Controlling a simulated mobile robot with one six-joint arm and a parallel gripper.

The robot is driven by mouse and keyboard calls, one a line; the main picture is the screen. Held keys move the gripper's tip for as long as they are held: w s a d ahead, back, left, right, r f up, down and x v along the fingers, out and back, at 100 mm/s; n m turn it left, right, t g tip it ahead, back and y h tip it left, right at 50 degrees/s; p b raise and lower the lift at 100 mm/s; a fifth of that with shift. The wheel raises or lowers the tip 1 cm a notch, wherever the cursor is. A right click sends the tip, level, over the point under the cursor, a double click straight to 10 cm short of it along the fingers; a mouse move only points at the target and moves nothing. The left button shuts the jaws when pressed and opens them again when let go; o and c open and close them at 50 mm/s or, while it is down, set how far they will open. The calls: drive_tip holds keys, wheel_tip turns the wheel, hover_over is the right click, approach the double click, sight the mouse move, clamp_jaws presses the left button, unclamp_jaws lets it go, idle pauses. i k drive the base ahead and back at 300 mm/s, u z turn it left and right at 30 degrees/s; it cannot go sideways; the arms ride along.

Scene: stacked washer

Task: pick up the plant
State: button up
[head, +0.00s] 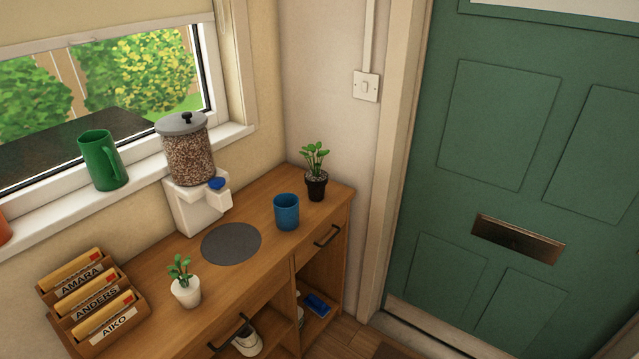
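Two potted plants stand upright on the wooden cabinet top. One plant (316,172) is in a black pot at the back right corner, near the wall. The other plant (185,282) has a white pot and small green leaves, and stands near the front edge at the left. The picture does not tell which of the two the task means. My gripper is not in view.
A blue cup (286,212) stands left of the black-potted plant. A grey round mat (231,243), a dispenser (194,205) and a letter rack (127,318) share the cabinet top (247,276). A green jug (103,161) stands on the sill. A green door (510,170) is at right.

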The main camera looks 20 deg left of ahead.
sight(316, 181)
drive_tip(key=z, duration=0.9)
drive_tip(key=i, duration=1)
drive_tip(key=z, duration=1.4)
drive_tip(key=k, duration=0.1)
drive_tip(key=u, duration=3.4)
